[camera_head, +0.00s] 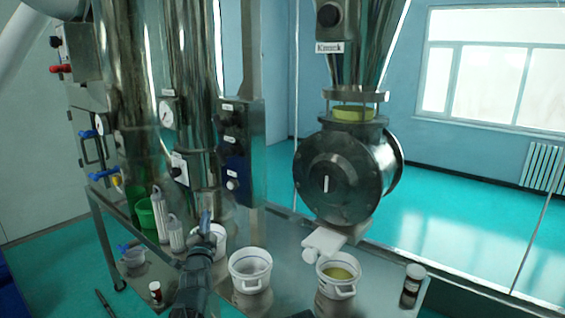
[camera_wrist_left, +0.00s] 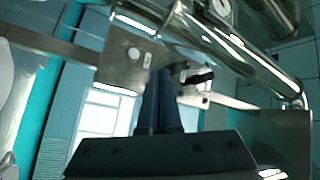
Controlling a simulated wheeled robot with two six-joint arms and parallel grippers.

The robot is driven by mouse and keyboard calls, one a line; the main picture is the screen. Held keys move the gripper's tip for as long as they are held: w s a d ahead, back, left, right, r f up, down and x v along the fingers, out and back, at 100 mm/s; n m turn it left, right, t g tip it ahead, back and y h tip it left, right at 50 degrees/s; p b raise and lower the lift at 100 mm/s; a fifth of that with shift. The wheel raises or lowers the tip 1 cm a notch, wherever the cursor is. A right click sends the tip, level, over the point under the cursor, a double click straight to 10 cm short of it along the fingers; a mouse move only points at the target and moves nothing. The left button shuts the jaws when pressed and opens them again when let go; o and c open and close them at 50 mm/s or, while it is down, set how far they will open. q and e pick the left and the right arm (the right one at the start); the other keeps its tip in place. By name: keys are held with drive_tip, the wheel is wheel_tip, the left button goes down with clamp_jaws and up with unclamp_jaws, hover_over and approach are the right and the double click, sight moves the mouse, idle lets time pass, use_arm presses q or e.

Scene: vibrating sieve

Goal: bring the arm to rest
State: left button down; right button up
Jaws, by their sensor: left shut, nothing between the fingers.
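My right gripper shows in neither view.
A white bucket (camera_head: 250,272) and one with yellowish contents (camera_head: 338,277) stand to the right on the metal table (camera_head: 290,262). The steel sieve machine (camera_head: 345,175) stands behind.

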use_arm(q)
drive_tip(key=s+d+f+n+g+h, duration=0.1)
drive_tip(key=s+d+f+g+h, duration=0.1)
drive_tip(key=s+d+f+g, duration=0.55)
drive_tip(key=s+d+f+n+g+h, duration=0.2)
drive_tip(key=s+d+f+g, duration=0.25)
drive_tip(key=d+f, duration=0.6)
drive_tip(key=s+f+n+g+y, duration=0.1)
drive_tip(key=s+f+g, duration=0.3)
drive_tip(key=s, duration=0.7)
drive_tip(key=s+f+n+g+y, duration=0.2)
drive_tip(key=s+f+g, duration=0.2)
drive_tip(key=s, duration=0.7)
drive_tip(key=shift+s+a+f+n+g+b, duration=0.25)
drive_tip(key=shift+a+f+g+b, duration=0.2)
drive_tip(key=shift+f, duration=0.45)
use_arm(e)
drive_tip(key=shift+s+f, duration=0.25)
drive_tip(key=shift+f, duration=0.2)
